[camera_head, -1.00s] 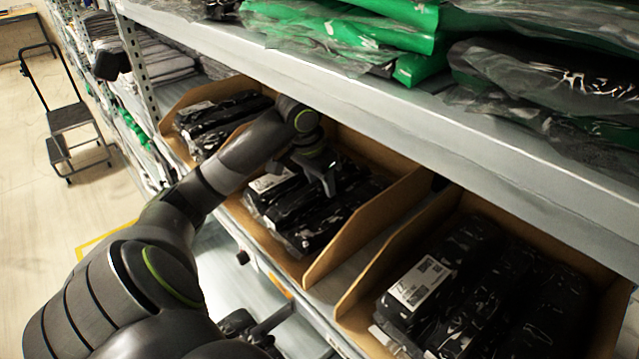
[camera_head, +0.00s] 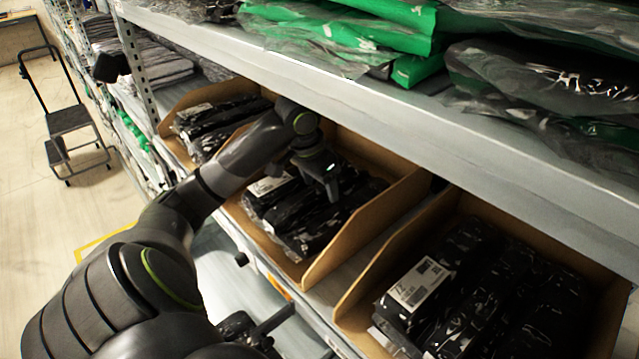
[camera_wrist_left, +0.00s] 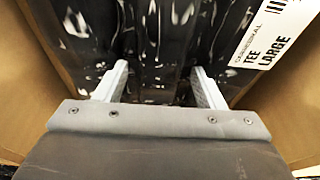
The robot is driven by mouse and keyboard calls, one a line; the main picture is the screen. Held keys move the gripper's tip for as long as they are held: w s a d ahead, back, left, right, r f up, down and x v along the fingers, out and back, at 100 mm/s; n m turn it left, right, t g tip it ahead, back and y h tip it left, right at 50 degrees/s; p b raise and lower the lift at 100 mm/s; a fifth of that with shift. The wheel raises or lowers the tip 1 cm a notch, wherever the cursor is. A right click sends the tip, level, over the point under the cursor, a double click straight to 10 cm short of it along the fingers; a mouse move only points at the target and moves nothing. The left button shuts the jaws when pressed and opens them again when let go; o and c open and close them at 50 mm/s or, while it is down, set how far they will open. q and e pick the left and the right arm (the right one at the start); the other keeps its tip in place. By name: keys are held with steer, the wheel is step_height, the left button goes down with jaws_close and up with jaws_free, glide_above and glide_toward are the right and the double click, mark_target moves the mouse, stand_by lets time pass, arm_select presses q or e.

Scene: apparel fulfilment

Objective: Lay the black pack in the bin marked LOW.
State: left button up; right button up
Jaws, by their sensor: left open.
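Several black plastic-wrapped packs (camera_head: 300,222) lie in the middle cardboard bin (camera_head: 345,240). My left gripper (camera_head: 331,188) reaches into this bin and is over the packs, pointing down. In the left wrist view the gripper (camera_wrist_left: 158,88) is open, its two pale fingers apart, with glossy black packs (camera_wrist_left: 150,40) beneath and between them. I cannot tell whether the fingers touch a pack. A white label (camera_wrist_left: 270,35) reading TEE LARGE is on a pack to the right there. I cannot make out a LOW mark on any bin. My right gripper is not in view.
The right bin (camera_head: 375,270) and the far left bin (camera_head: 180,110) also hold black packs. A grey upper shelf (camera_head: 400,110) with green and black bagged garments (camera_head: 330,30) hangs close above the bins. A step stool (camera_head: 70,120) stands on the floor at left.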

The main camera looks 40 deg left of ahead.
mark_target(313, 191)
arm_select(q)
steer(key=v, duration=0.7)
steer(key=shift+s+r, duration=0.1)
steer(key=shift+r, duration=0.2)
steer(key=shift+f, duration=0.1)
